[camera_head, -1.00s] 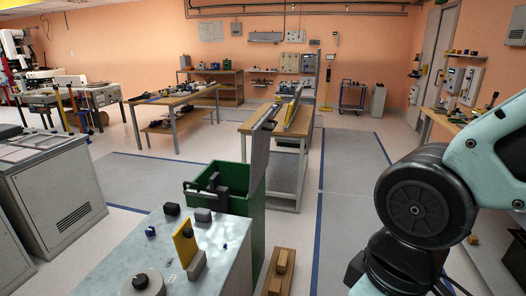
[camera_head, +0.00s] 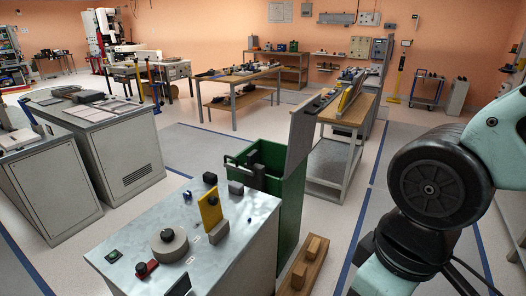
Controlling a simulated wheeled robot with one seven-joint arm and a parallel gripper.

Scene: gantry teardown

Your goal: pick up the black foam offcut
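My gripper is outside the picture; only part of my arm shows at the right. No single thing is clearly the black foam offcut. A small black block (camera_head: 210,178) lies at the far edge of the grey metal-topped bench (camera_head: 135,258). Bulky black pieces (camera_head: 256,172) show in the open green bin (camera_head: 292,205) behind the bench. Another dark flat piece (camera_head: 178,286) is cut off by the bottom edge. I cannot tell which of these is foam.
The bench also holds a yellow upright plate (camera_head: 209,211), a round grey disc (camera_head: 168,243) and a red-and-black piece (camera_head: 146,269). Wooden blocks on a board (camera_head: 305,268) stand right of the bench. Grey cabinets (camera_head: 120,150) stand left.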

